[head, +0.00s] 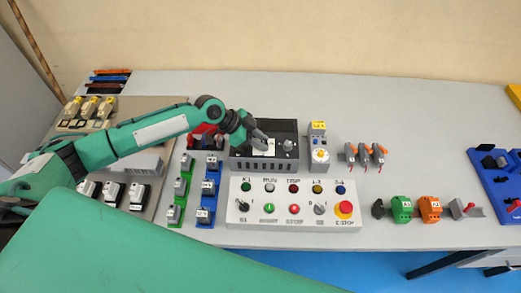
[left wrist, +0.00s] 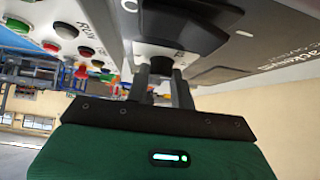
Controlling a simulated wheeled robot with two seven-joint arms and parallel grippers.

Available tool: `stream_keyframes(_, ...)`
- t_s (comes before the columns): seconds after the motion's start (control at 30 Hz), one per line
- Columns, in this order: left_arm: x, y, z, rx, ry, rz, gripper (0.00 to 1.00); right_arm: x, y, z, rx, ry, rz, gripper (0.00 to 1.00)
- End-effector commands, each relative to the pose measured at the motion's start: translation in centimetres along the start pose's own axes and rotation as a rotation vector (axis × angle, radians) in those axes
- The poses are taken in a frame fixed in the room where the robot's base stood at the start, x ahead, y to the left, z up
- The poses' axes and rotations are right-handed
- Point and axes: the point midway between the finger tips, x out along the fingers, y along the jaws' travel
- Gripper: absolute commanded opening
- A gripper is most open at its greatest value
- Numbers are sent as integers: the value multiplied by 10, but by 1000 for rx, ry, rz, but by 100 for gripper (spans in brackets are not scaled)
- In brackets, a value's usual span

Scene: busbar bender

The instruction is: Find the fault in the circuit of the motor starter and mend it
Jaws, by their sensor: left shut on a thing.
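My left gripper (head: 258,142) reaches in from the left over the dark grey motor starter box (head: 283,133). In the left wrist view its two fingers (left wrist: 160,92) are shut on a black block (left wrist: 160,55), close against the dark housing. I cannot tell whether the block is still seated. A white-labelled part (head: 264,148) shows beside the fingertips. The control panel (head: 235,213) stands in front, with K1, RUN and TRIP lamps, knobs, green and red buttons and a red E-STOP (head: 344,208). No lamp is clearly lit. My right gripper is not in view.
A timer-like module (head: 319,147) and several orange-and-grey probes (head: 365,153) stand right of the box. Green and blue holders (head: 182,187) with grey modules are left. Green (head: 402,208) and orange (head: 430,208) blocks sit at right, near a blue rack (head: 490,185).

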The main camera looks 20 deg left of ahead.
Motion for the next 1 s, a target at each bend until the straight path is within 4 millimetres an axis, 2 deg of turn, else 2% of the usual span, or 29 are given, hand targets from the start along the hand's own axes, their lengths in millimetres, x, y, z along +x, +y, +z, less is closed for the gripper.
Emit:
stream_keyframes(0.03,4,-2,5,20,1,16,1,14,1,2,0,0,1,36)
stream_keyframes(0.1,4,-3,4,48,0,45,1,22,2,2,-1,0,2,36)
stream_keyframes(0.4,2,-4,2,153,0,151,1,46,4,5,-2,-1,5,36)
stream_keyframes(0.67,0,-4,0,202,0,199,1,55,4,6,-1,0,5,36)
stream_keyframes(1.0,-1,-4,-1,210,-1,209,1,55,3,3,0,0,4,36)
